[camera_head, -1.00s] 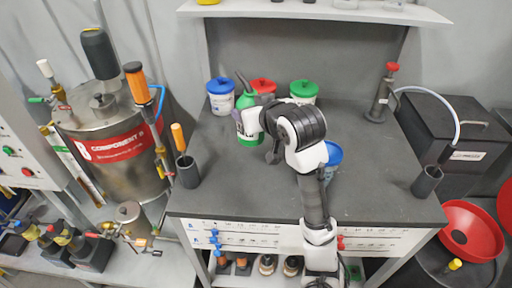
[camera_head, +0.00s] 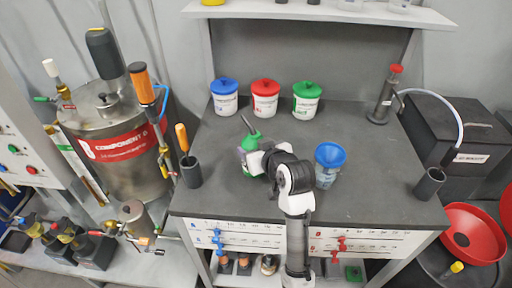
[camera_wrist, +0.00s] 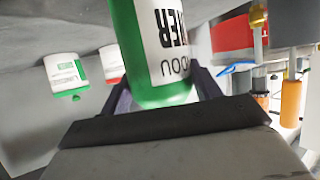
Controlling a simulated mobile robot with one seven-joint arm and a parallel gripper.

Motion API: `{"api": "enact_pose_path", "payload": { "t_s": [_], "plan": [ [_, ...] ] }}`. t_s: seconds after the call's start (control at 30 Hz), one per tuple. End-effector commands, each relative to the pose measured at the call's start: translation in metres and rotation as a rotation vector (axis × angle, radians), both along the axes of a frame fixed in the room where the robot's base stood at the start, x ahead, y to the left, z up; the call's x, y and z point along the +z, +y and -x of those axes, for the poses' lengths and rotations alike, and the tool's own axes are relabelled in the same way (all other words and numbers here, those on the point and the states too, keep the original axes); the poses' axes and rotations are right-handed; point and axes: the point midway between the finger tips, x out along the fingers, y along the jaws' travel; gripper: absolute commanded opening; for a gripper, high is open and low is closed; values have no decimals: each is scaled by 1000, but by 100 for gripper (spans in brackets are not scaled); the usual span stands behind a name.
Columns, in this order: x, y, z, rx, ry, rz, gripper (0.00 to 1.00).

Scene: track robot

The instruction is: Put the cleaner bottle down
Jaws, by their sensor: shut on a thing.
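The cleaner bottle (camera_head: 256,138) is green with a white label and a dark, thin top piece that leans to the left. In the wrist view its green and white body (camera_wrist: 160,50) fills the upper middle, between the fingers. My gripper (camera_head: 248,157) is shut on the bottle over the left middle part of the grey worktop (camera_head: 330,207). My wrist hides part of the bottle in the head view. I cannot tell whether its base touches the worktop.
Blue-, red- and green-lidded tubs (camera_head: 265,98) stand along the back. A blue-topped cup (camera_head: 329,163) stands right of my arm. A dark holder with an orange-handled tool (camera_head: 190,170) is at the left edge, and another dark holder (camera_head: 430,183) is at the right. The front centre-right worktop is clear.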

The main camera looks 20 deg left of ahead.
Motion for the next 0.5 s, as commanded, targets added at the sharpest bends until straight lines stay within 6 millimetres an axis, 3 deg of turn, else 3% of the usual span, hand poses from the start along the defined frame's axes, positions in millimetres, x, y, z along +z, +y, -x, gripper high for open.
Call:
{"api": "enact_pose_path", "payload": {
  "t_s": [0.3,0.33,0.5],
  "plan": [
    [-3,0,0,0,-2,-1,25],
    [-4,0,0,0,0,0,64],
    [-3,0,0,0,0,0,85]
  ]
}}
